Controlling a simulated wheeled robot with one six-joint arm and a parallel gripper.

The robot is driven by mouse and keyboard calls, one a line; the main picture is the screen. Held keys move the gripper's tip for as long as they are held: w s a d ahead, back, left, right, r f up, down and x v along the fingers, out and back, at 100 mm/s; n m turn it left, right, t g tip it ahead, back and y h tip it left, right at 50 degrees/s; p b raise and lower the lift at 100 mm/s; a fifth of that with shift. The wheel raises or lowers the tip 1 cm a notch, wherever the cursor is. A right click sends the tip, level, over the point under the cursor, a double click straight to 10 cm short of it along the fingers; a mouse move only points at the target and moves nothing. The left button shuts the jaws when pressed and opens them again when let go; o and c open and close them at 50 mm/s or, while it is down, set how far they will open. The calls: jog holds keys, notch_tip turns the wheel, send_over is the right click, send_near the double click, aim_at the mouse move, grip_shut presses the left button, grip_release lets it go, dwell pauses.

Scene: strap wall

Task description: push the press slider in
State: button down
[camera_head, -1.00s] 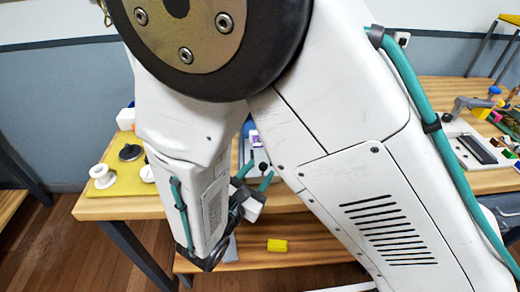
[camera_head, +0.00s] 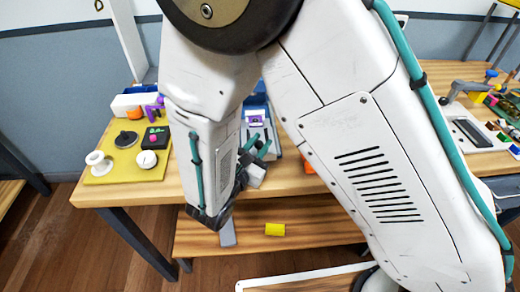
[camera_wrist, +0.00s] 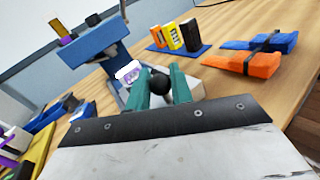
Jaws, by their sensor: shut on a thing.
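The press is a blue frame (camera_wrist: 100,40) on a pale base, seen in the wrist view ahead of my gripper. In the head view its blue and white body (camera_head: 257,108) shows partly behind my arm. A purple-and-white piece (camera_wrist: 128,72) sits in the press. The slider's round black knob (camera_wrist: 159,87) is at the near side of the press, between the green fingers of my gripper (camera_wrist: 160,84). My gripper is shut on this knob. In the head view my gripper (camera_head: 256,150) is at the press front. The slider's shaft is hidden.
A yellow board (camera_head: 108,170) with knobs is left on the bench.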

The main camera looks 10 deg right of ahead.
aim_at(243, 145)
jog(key=w, duration=0.9)
jog(key=shift+d, duration=0.2)
jog(key=shift+w+a, duration=0.1)
jog(key=c, duration=1.3)
grip_release()
jog(key=shift+w, duration=0.15)
jog(key=v, duration=0.7)
jog(key=shift+s+a, duration=0.1)
jog(key=shift+s, duration=0.25)
